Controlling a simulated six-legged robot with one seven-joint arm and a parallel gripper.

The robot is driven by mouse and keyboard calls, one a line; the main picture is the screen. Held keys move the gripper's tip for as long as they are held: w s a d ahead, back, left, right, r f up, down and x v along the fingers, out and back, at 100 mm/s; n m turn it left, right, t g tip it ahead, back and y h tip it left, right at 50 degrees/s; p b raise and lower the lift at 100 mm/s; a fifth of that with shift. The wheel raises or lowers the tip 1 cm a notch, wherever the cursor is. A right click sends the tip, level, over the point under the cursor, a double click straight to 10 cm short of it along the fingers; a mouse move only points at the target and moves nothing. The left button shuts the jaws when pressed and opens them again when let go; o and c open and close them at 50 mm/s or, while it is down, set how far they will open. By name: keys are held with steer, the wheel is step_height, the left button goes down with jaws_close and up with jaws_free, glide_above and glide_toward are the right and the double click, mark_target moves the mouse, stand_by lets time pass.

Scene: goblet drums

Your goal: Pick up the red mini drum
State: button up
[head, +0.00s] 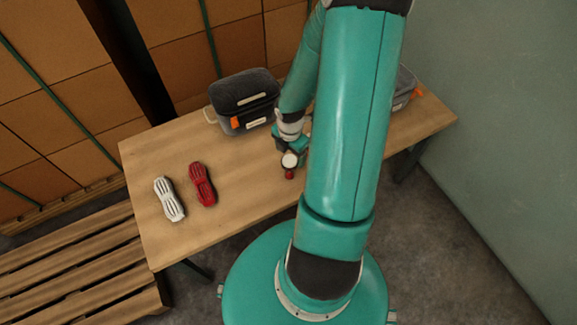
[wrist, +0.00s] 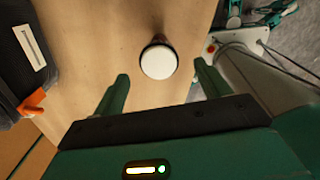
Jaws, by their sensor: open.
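The red mini drum (head: 290,174) stands upright on the wooden table in the head view, right beside my gripper. Its white round top (wrist: 158,62) faces the camera in the wrist view, and its reddish body is mostly hidden beneath. My gripper (wrist: 160,85) is open, with one green finger to the left of the drum and one to the right. The drum lies just beyond the fingertips in the picture, roughly centred between them. I cannot tell the exact height of the fingers over the drum. In the head view my arm hides part of the gripper.
A dark case (head: 245,98) with an orange latch stands at the table's back. Another case (head: 404,88) is partly hidden behind my arm. A red slotted object (head: 202,184) and a white one (head: 169,199) lie on the table (head: 240,205) at left. Boxes and a pallet (head: 80,265) flank it.

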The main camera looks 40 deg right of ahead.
mark_target(290, 160)
step_height(290, 160, down, 3)
steer(key=shift+f, duration=0.1)
steer(key=shift+w+f, duration=0.1)
steer(key=shift+f, duration=2.5)
steer(key=c, duration=1.1)
steer(key=shift+o, duration=0.2)
